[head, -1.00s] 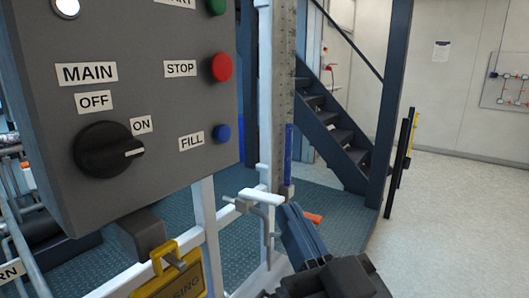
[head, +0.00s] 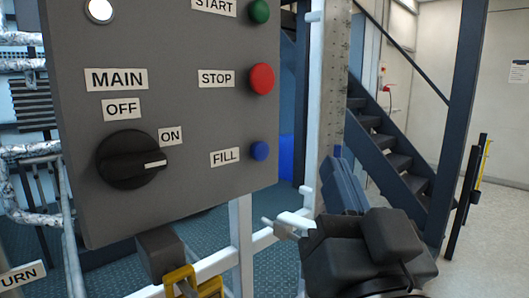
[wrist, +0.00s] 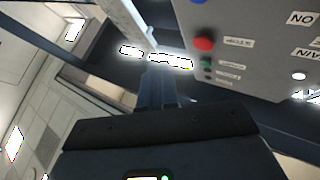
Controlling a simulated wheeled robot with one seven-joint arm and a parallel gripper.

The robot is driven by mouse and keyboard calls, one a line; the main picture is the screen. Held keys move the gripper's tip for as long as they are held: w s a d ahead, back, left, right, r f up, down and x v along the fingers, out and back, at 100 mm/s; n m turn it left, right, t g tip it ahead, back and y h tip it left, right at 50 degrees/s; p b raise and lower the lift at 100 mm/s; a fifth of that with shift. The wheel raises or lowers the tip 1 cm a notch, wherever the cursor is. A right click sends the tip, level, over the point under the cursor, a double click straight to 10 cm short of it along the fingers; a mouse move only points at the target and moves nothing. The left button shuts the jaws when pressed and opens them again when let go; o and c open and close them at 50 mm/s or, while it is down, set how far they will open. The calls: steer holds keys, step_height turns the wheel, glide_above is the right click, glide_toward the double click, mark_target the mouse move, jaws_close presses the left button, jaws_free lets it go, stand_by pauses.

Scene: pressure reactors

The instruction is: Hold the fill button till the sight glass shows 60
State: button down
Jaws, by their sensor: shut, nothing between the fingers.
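The blue fill button (head: 260,151) is at the lower right of the grey control panel (head: 200,115), beside its FILL label. My gripper (head: 340,175) is shut and empty, to the right of the button and apart from it. In the wrist view the shut fingers (wrist: 158,88) point toward the background, and a blue button (wrist: 198,2) shows at the top edge. The sight glass appears to be the tall graduated strip (head: 334,80) behind the panel. A bit of blue shows low on it, partly hidden by my fingers; its reading is too small to tell.
The red STOP button (head: 261,78) and green START button (head: 259,11) sit above the fill button. The black MAIN knob (head: 132,160) points to ON, and a white lamp (head: 99,10) is lit. A white frame rail (head: 290,222) runs below the panel, close to my gripper.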

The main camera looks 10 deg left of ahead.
mark_target(260, 151)
steer(key=w+a+b, duration=0.2)
steer(key=w+a, duration=0.3)
steer(key=a, duration=0.1)
steer(key=shift+a, duration=0.2)
steer(key=shift+a+b, duration=0.1)
steer(key=shift+b, duration=0.35)
stand_by(1.7)
steer(key=shift+w+a, duration=0.2)
steer(key=shift+a, duration=0.05)
steer(key=shift+w+a+b, duration=0.3)
steer(key=shift+a+b, duration=0.05)
steer(key=shift+b, duration=0.15)
stand_by(4.3)
